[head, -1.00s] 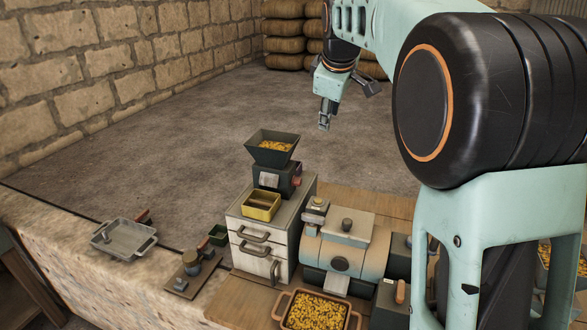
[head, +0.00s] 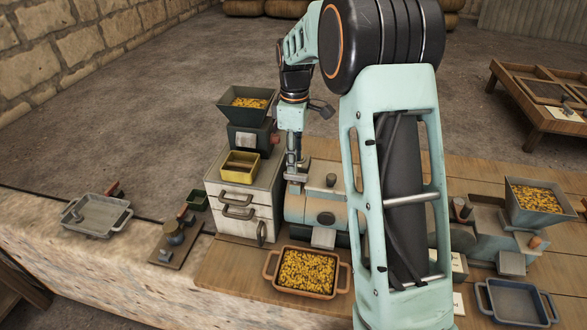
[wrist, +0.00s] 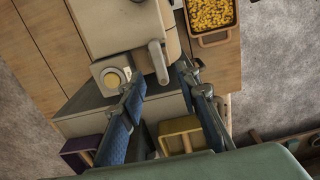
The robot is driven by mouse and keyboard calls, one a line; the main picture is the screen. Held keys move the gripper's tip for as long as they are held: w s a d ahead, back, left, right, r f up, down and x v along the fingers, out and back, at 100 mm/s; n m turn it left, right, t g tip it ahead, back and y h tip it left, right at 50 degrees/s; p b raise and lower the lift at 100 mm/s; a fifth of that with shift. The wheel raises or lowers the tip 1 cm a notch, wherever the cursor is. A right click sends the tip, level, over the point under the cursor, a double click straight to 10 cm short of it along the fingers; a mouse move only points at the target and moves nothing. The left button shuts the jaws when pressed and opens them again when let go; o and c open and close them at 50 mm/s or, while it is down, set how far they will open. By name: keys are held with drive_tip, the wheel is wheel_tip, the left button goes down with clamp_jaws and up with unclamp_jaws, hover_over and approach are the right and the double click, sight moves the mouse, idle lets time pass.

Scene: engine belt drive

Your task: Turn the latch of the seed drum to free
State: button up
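The seed drum (head: 303,207) is a rounded pale grey-blue machine with a knobbed lid, on the bench right of the white drawer cabinet. In the wrist view its pale body (wrist: 108,25) is at the top. A pale lever, apparently the latch (wrist: 157,60), sticks out from the drum's edge. A small block with a round pale knob (wrist: 113,78) is left of it. My gripper (head: 293,172) points down over the drum's left end. In the wrist view my gripper (wrist: 162,72) is open, its blue-padded fingers either side of the lever's end; contact is unclear.
The drawer cabinet (head: 240,190) carries a yellow bin (head: 239,166) and a hopper mill (head: 249,105) close left of my gripper. A seed-filled tray (head: 306,272) sits in front of the drum. A second hopper machine (head: 535,200) and blue tray (head: 513,303) are at right.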

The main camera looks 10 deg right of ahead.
sight(296, 178)
drive_tip(key=shift+f, duration=2.15)
drive_tip(key=shift+c, duration=0.2)
clamp_jaws()
